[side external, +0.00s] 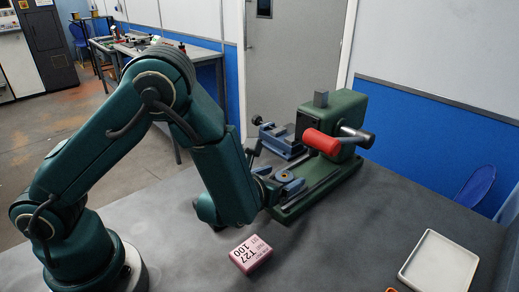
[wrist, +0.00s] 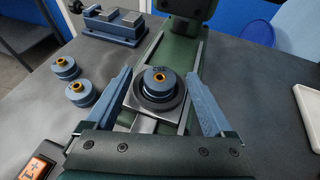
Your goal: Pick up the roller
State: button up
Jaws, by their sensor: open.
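A round blue roller (wrist: 159,83) with a brass-coloured centre and small dark lettering sits upright on a round dark seat on the green machine (wrist: 190,70). In the side external view the roller (side external: 286,175) shows small, partly hidden by my fingers. My gripper (wrist: 157,76) is open, with one blue finger on each side of the roller and visible gaps between. I cannot tell how far above the roller the fingertips are. Two similar blue rollers, one nearer (wrist: 82,93) and one farther (wrist: 65,68), stand on the bench to the left in the wrist view.
The green machine (side external: 325,180) has a red-ended handle (side external: 322,142) near the seat. A blue vise (side external: 281,141) stands behind it. A pink labelled block (side external: 250,254) lies in front, and a white tray (side external: 440,264) at right.

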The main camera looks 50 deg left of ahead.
aim_at(276, 178)
jog(key=shift+w, duration=0.15)
grip_shut()
jog(key=shift+r, duration=0.15)
jog(key=shift+r, duration=0.6)
jog(key=r, duration=0.1)
jog(key=a+r, duration=0.1)
jog(key=r, duration=0.1)
jog(key=shift+s+a+r, duration=0.1)
jog(key=shift+s+r, duration=0.05)
jog(key=shift+s, duration=0.05)
jog(key=s+a+r, duration=0.4)
jog(key=a+r, duration=0.2)
jog(key=a, duration=0.3)
jog(key=s+d+r+m+h, duration=0.3)
jog(key=s+d+r+h, duration=0.1)
jog(key=s+d, duration=0.1)
jog(key=shift+s+d+r+t, duration=0.3)
jog(key=shift+d+r+t, duration=0.05)
jog(key=shift+t, duration=0.05)
